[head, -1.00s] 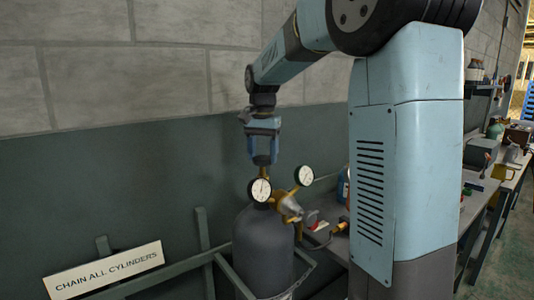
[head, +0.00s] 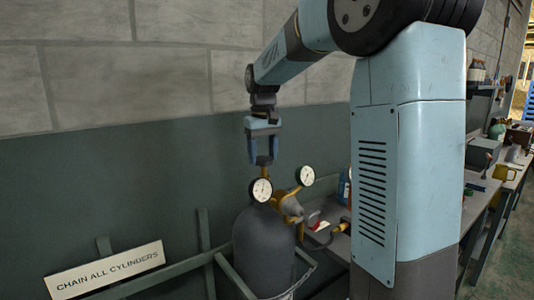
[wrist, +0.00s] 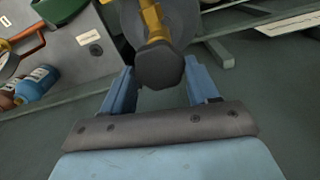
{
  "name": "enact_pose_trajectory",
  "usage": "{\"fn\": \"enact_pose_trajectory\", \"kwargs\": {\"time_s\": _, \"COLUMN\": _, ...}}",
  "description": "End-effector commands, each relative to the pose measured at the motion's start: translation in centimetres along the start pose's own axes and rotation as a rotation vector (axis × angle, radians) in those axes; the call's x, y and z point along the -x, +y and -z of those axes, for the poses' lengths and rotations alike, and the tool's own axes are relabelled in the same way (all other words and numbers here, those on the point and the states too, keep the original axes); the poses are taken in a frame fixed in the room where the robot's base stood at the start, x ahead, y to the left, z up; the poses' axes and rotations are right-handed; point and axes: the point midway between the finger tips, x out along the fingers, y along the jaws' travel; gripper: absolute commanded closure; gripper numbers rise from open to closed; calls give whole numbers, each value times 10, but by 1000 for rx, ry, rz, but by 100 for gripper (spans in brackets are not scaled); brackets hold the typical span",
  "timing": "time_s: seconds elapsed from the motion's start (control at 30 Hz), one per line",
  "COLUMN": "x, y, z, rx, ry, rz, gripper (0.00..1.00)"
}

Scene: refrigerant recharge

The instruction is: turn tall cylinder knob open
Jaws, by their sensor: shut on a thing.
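The tall grey cylinder (head: 263,250) stands upright in a metal rack, with a brass valve and two round gauges on top. Its dark knob (wrist: 158,66) shows in the wrist view between the two blue fingers. My gripper (head: 263,160) is above the valve in the head view, pointing down, and is shut on the knob. In the head view the fingers mostly hide the knob, and a brass stem shows just below them. One gauge (head: 261,190) is below the fingers and the other gauge (head: 305,176) is to their right.
A sign reading "CHAIN ALL CYLINDERS" (head: 105,269) hangs on the rack rail at left. A workbench (head: 476,207) with a yellow mug (head: 504,172) runs along the right. A blue bottle (wrist: 36,84) stands near the cylinder. The wall is close behind.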

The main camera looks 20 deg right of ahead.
Motion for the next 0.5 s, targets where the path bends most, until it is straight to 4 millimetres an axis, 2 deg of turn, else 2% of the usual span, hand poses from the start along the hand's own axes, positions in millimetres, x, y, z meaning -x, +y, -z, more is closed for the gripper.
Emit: {"fn": "enact_pose_trajectory", "kwargs": {"time_s": 0.5, "x": 0, "y": 1, "z": 0, "rx": 97, "ry": -1, "rz": -1, "gripper": 71}}
